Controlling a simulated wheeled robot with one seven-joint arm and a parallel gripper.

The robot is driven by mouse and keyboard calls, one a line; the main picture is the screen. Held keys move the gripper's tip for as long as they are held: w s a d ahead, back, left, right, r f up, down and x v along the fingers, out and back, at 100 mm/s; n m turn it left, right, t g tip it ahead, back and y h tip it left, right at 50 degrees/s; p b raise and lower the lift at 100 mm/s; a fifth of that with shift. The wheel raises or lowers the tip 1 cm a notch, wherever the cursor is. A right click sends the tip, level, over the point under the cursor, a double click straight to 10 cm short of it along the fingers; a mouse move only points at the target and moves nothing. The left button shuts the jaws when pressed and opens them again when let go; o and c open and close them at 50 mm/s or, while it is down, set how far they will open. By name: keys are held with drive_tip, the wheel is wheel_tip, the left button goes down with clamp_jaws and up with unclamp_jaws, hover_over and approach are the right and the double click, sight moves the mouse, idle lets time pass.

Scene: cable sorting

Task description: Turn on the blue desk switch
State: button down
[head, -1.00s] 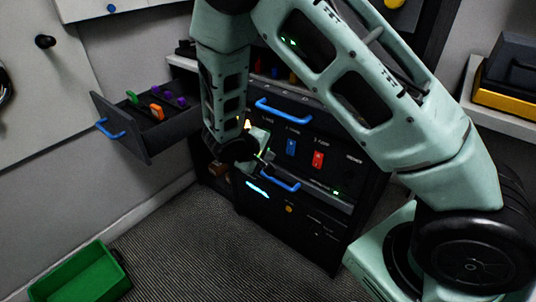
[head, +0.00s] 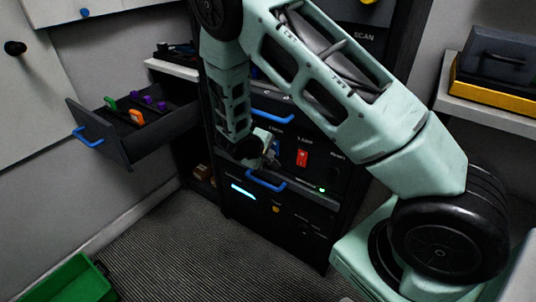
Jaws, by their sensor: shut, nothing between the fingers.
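The blue desk switch (head: 275,147) is on the black front panel of the cabinet, left of a red switch (head: 302,158). My gripper (head: 270,155) is at the panel, right in front of the blue switch, and covers most of it. The gripper is shut and holds nothing. I cannot tell whether its fingertips touch the switch, or which way the switch is set.
Blue handles sit above (head: 272,117) and below (head: 266,182) the switches. A grey drawer (head: 125,150) with several coloured items stands open at the left. A green bin (head: 70,283) is on the floor. A shelf (head: 490,108) is at the right. Carpet is clear between.

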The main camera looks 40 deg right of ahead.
drive_tip(key=shift+w+d+b, duration=0.1)
drive_tip(key=shift+d+b, duration=0.1)
drive_tip(key=shift+b, duration=0.5)
drive_tip(key=shift+r, duration=0.75)
